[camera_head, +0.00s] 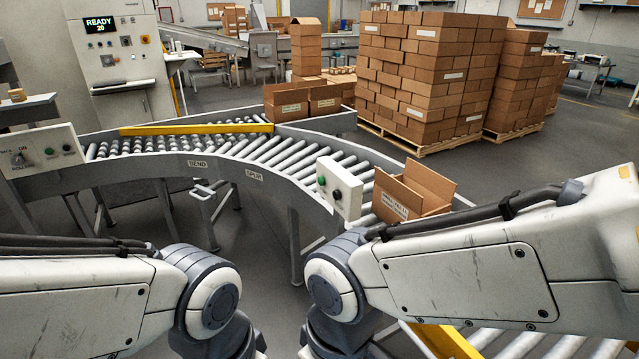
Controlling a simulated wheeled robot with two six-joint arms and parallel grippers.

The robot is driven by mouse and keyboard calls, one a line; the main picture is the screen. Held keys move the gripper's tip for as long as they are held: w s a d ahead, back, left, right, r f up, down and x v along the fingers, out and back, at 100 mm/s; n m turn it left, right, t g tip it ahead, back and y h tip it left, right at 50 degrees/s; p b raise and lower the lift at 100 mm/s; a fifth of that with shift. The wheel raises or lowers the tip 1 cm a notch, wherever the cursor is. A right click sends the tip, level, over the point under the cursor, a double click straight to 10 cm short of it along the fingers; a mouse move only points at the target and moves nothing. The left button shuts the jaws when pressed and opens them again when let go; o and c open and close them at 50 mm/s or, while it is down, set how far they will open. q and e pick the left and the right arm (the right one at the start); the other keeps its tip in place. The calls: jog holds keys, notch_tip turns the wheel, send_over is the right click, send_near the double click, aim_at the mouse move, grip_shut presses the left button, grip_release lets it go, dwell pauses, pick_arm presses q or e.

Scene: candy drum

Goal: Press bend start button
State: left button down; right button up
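A white control box (338,188) stands on the near edge of the curved roller conveyor. A green button (321,180) and a dark button (337,194) face me on it; any lettering there is too small to read. A BEND label (198,163) and a SPUR label (254,175) are on the conveyor's side rail. Another control panel (40,150) at the far left has a knob and small buttons. Which button is the bend start is not clear from lettering. Both my arms show in the foreground, but their grippers are out of view below the frame.
A yellow bar (197,129) lies across the far rollers. An open carton (413,190) sits on the conveyor right of the control box. A tall machine (118,65) at the back left displays READY 20. Stacked cartons (420,70) stand on pallets behind.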

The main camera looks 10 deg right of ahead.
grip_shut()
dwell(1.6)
